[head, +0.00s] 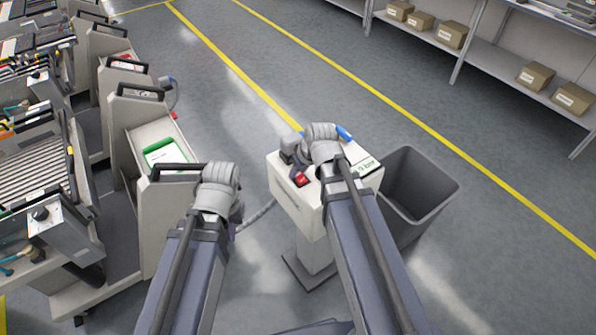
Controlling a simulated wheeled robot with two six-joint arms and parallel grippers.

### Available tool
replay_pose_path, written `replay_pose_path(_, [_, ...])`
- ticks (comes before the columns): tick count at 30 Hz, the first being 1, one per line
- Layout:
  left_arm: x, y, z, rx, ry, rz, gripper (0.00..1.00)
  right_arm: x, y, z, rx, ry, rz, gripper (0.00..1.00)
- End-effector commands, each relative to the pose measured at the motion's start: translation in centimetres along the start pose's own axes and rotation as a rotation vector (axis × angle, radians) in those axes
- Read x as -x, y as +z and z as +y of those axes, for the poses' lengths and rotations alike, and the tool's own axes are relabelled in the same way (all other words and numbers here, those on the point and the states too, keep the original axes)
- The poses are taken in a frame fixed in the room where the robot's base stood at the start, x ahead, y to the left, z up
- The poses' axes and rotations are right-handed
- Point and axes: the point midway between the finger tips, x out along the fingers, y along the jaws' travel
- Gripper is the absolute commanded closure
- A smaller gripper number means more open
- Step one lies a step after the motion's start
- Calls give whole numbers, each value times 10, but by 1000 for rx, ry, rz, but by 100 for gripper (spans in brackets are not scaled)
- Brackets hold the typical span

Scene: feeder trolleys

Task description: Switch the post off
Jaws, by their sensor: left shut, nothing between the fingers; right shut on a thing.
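The post (321,216) is a pale pedestal with a box-shaped head, standing right of the trolleys. A red switch (301,179) sits on the left part of its top. My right gripper (296,163) is over the post top, bent down at the switch, and appears shut on it; the fingertips are mostly hidden. A blue item (343,132) shows at the far edge of the post, beside my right wrist. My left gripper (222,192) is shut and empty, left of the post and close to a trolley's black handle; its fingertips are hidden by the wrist.
A grey bin (437,188) stands directly right of the post. Feeder trolleys (150,135) crowd the left side. Shelves (480,62) with cardboard boxes line the far right. The floor behind the post is clear.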

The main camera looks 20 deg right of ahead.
Motion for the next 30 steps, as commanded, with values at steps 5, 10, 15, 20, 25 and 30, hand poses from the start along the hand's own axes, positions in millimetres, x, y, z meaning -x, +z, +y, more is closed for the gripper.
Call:
replay_pose_path(5, [0, 0, 0, 0, 0, 0, 100, 0, 0, 0, 0, -2, -2, 100])
replay_pose_path(10, [0, 0, 0, 0, 0, 0, 100, 0, 0, 0, 0, -2, -2, 51])
replay_pose_path(15, [0, 0, 0, 0, 0, 0, 100, 0, 0, 0, 0, -1, -2, 32])
replay_pose_path(20, [0, 0, 0, 0, 0, 0, 100, 0, 0, 0, 0, -1, -2, 32])
replay_pose_path(25, [2, 0, 0, 0, 0, 0, 100, 2, 0, 0, 0, -1, -2, 32])
replay_pose_path(30, [12, 1, -1, 0, 0, 0, 100, 13, -1, 0, -1, -1, -2, 32])
